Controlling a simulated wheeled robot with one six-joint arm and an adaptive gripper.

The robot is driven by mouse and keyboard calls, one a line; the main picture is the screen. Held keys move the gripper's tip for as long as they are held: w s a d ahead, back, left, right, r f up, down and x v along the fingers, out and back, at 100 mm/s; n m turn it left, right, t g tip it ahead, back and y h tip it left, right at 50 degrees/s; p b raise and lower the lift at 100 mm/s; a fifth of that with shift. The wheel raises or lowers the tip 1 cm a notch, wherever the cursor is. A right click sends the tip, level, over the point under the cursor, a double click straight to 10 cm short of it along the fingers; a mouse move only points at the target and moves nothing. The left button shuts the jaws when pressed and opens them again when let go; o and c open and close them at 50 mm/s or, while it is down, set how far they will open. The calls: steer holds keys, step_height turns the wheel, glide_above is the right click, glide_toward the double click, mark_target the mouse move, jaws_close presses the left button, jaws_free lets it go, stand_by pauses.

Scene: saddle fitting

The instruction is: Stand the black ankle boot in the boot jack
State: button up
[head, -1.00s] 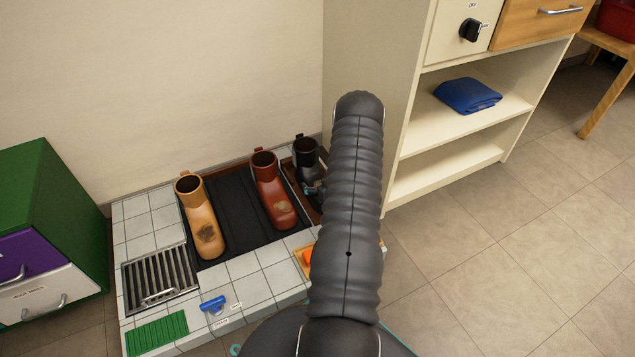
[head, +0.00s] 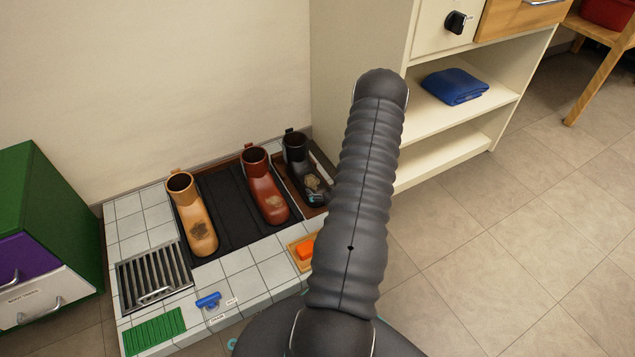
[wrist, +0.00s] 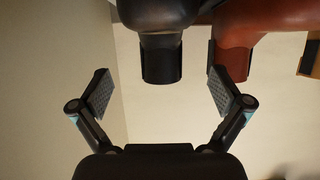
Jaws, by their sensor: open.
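The black ankle boot (head: 296,152) stands upright at the right end of the row, with a pale brown patch on its foot. It is in a brown frame (head: 288,184); I cannot tell whether this is the boot jack. In the wrist view the boot (wrist: 160,60) is at the top middle, its dark shaft pointing down the picture. My gripper (wrist: 162,95) is open and empty, its two pads apart on either side of the shaft's line. The boot lies beyond the pads, apart from them. In the head view my arm hides most of the gripper.
A red-brown boot (head: 262,180) stands close left of the black boot, and a tan boot (head: 193,215) farther left, on a dark mat (head: 228,205). A shelf unit (head: 447,128) stands close on the right. A metal grate (head: 153,275) is front left.

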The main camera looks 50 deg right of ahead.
steer(key=w+a+r+n+g, duration=0.15)
steer(key=w+r, duration=0.25)
steer(key=r, duration=0.4)
steer(key=w+a+r+n+g, duration=0.1)
steer(key=w+a+r, duration=0.25)
steer(key=r, duration=0.35)
steer(key=s+a+r+g, duration=0.1)
steer(key=a+r+g, duration=0.1)
steer(key=a+r, duration=1.4)
steer(key=s+a+r+g+y, duration=0.1)
steer(key=s+a+r, duration=0.2)
steer(key=s+a, duration=0.3)
steer(key=s+a+r+y, duration=0.1)
steer(key=s+a+r, duration=0.3)
steer(key=s+a, duration=0.2)
steer(key=s+a+r+n+g+y, duration=0.1)
steer(key=s+a+r+y, duration=0.1)
steer(key=s+a+r, duration=0.2)
steer(key=s+a, duration=0.3)
steer(key=s, duration=0.2)
steer(key=shift+s+r+g, duration=0.2)
steer(key=shift+s+g, duration=0.15)
